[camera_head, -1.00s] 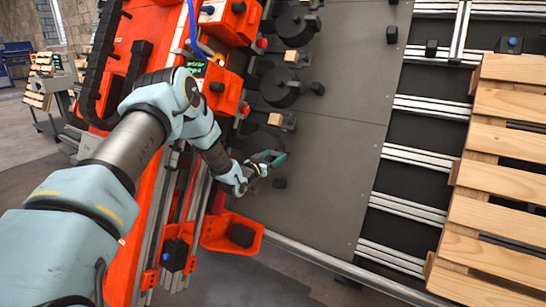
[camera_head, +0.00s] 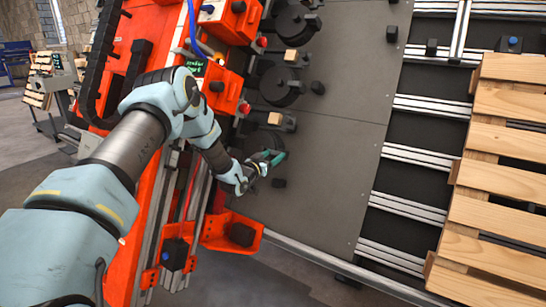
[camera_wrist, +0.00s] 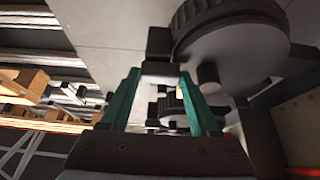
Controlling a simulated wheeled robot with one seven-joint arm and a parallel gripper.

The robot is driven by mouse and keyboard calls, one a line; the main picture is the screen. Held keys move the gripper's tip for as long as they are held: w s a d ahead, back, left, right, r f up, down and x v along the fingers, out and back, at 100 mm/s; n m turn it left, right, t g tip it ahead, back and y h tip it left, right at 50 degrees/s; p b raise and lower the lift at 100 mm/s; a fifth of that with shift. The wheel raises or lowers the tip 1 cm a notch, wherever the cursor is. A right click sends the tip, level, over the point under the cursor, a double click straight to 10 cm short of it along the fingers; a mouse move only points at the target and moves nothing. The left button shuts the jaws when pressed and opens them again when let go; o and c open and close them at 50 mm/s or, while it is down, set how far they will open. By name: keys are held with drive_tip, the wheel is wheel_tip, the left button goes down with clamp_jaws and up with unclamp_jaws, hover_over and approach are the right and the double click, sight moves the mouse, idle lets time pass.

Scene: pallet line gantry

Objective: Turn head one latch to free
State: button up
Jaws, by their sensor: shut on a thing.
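My gripper (camera_head: 272,157) is at the lower end of the row of black heads, over the grey plate. In the wrist view my gripper (camera_wrist: 157,72) has its two teal fingers on either side of a small dark block (camera_wrist: 159,42) and is shut on it. The block looks like the head's latch. It sits beside a large dark ribbed wheel (camera_wrist: 225,35). In the head view the fingers and wrist hide the latch, so its angle cannot be read there.
An orange bracket (camera_head: 230,233) sits below my wrist. A wooden pallet (camera_head: 500,180) lies at the right. The grey plate (camera_head: 330,150) between is mostly clear.

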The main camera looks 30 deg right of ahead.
drive_tip(key=shift+n, duration=0.3)
drive_tip(key=n+t+y+b, duration=0.1)
drive_tip(key=n, duration=0.1)
drive_tip(key=n+t+b, duration=0.1)
drive_tip(key=n, duration=0.1)
drive_tip(key=shift+s+d+f+n+y, duration=0.1)
drive_tip(key=shift+s+n+y, duration=0.1)
drive_tip(key=shift+n+y, duration=0.2)
drive_tip(key=n+y, duration=0.1)
drive_tip(key=n, duration=0.2)
drive_tip(key=n+t+y+b, duration=0.1)
drive_tip(key=n+y, duration=0.1)
drive_tip(key=n, duration=0.1)
drive_tip(key=shift+s+d+r+n+t, duration=0.1)
drive_tip(key=shift+d+r+n+t, duration=0.1)
drive_tip(key=shift+n+t, duration=0.15)
drive_tip(key=n+y, duration=0.2)
drive_tip(key=n, duration=0.3)
drive_tip(key=shift+r+y, duration=0.25)
drive_tip(key=shift+y, duration=0.15)
drive_tip(key=shift+d+n+g+y+p, duration=0.1)
drive_tip(key=shift+n+g+y+p, duration=0.3)
drive_tip(key=shift+n, duration=0.7)
drive_tip(key=shift+n+g+y+p, duration=0.15)
drive_tip(key=shift+n+y+p, duration=0.3)
drive_tip(key=shift+n, duration=0.6)
drive_tip(key=o, duration=1.1)
drive_tip(key=shift+s+r, duration=0.1)
